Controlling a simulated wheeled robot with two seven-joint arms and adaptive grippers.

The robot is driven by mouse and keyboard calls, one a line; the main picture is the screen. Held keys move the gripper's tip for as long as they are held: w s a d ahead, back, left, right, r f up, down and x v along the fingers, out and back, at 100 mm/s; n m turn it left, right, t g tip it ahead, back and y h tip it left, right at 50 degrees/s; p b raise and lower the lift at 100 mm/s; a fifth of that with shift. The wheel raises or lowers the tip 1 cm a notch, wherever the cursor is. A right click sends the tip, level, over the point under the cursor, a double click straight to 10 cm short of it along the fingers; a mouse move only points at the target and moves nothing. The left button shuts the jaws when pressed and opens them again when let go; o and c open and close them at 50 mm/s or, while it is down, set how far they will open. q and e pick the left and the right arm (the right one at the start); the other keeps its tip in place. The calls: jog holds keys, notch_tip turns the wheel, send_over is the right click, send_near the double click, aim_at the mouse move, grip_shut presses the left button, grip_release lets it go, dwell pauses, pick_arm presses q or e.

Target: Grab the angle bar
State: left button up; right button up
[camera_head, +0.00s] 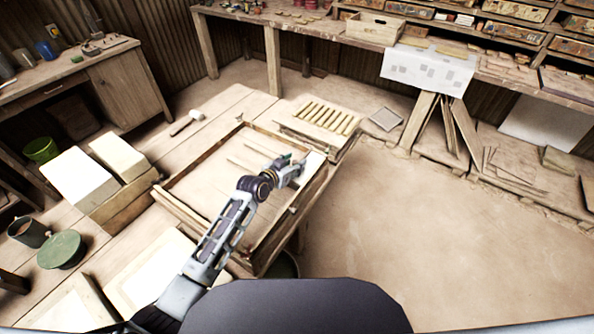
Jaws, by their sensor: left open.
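My left arm reaches from the bottom left over a wooden framed bed (205,187). My left gripper (297,164) is open at the right side of this bed, near its far right corner. Its fingers are small and partly blend with the frame behind them. Thin pale bars (245,168) lie across the bed, left of the gripper and apart from it. I cannot tell for sure which piece is the angle bar; part of the bed is hidden by my arm. My right gripper is not in view.
A rack of slats (327,117) stands beyond the bed. A mallet (187,122) lies on the table at the far left. Pale blocks (80,178) and a green round lid (62,249) are at left. The floor (400,235) at right is clear.

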pick_arm(q)
grip_shut()
jog(key=shift+w+r, duration=0.1)
jog(key=shift+r, duration=0.1)
dwell(0.4)
notch_tip(320, 180, up, 10)
dwell(0.6)
jog(key=shift+f, duration=0.1)
